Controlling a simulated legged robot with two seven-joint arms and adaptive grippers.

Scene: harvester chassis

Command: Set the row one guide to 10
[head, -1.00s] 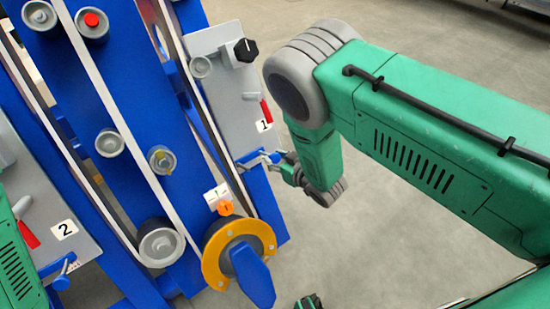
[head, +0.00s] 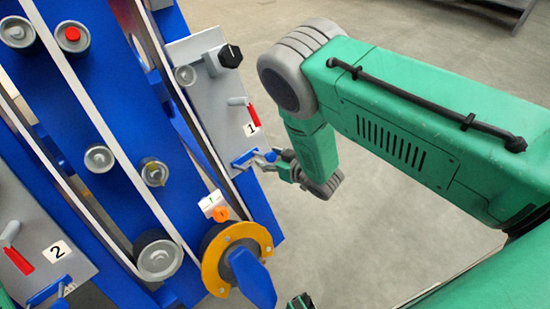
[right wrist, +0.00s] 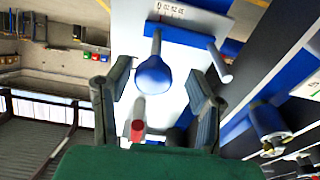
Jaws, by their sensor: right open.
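The row one panel (head: 205,100) is a grey plate with a "1" label (head: 250,129) on the blue chassis. At its lower end is the blue row one guide (head: 242,161). In the right wrist view, the guide's blue rounded handle (right wrist: 152,76) stands between the fingers, below a blue bar and a numbered scale (right wrist: 170,12); the reading is too small to tell. My right gripper (head: 272,158) is open at the handle, and its fingers (right wrist: 157,72) show a gap on both sides. A dark piece at the bottom edge may be my left gripper (head: 300,302).
A red-handled lever (head: 253,115) and a black knob (head: 230,56) are on the same panel. An orange-rimmed wheel (head: 238,255) with a blue handle is below it. The row two panel (head: 40,215) is at left. Floor right of the chassis is clear.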

